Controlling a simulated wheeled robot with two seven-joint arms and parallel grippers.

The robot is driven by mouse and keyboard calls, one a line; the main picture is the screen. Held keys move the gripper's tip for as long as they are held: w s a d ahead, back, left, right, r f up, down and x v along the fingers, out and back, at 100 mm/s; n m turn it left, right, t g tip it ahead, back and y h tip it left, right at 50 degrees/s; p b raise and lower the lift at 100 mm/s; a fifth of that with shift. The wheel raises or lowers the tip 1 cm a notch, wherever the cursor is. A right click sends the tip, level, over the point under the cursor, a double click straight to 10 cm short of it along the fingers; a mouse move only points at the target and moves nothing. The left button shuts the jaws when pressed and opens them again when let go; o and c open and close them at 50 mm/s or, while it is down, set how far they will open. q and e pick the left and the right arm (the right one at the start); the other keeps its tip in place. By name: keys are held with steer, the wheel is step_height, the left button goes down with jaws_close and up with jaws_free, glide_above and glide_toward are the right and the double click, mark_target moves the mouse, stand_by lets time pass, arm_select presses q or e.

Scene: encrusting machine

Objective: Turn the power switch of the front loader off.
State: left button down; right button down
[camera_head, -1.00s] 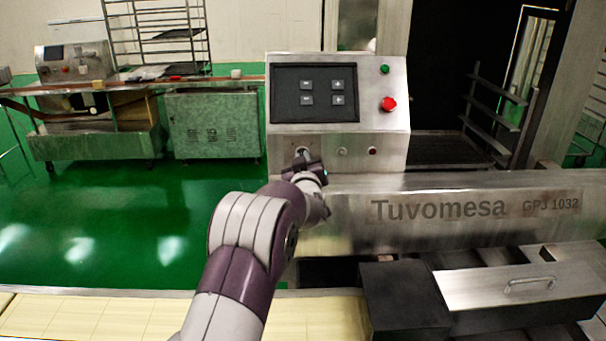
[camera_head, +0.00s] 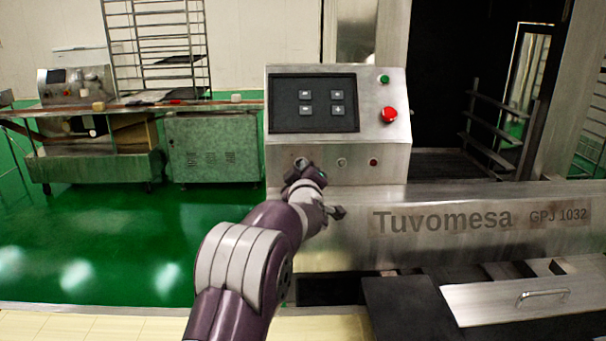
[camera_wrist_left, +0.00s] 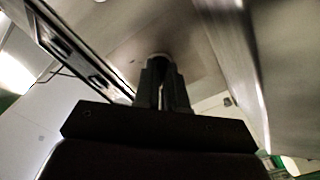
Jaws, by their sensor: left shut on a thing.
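The front loader is the steel machine marked "Tuvomesa", with an upright control box (camera_head: 390,158) above its long body. My left gripper (camera_head: 302,165) is at the lower left of the box's front face. It is shut on the power switch, a small knob whose light rim (camera_wrist_left: 158,56) shows just past the fingertips in the left wrist view. The two dark fingers (camera_wrist_left: 161,72) point at the panel there. My gripper and wrist hide most of the switch in the head view, so its turn position cannot be told. My right gripper is not in view.
A dark screen (camera_head: 313,103), a green button (camera_head: 384,79) and a red button (camera_head: 389,115) sit higher on the box. Two small round fittings, one at the middle (camera_head: 342,162) and one reddish (camera_head: 373,162), sit right of my gripper. Green floor (camera_head: 120,240) lies open at left.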

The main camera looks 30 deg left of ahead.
arm_select(q)
steer(key=shift+r, duration=0.1)
steer(key=c, duration=1.2)
jaws_free()
steer(key=shift+s+d, duration=0.2)
steer(key=shift+s, duration=0.1)
steer(key=b+v, duration=0.1)
steer(key=v, duration=1.1)
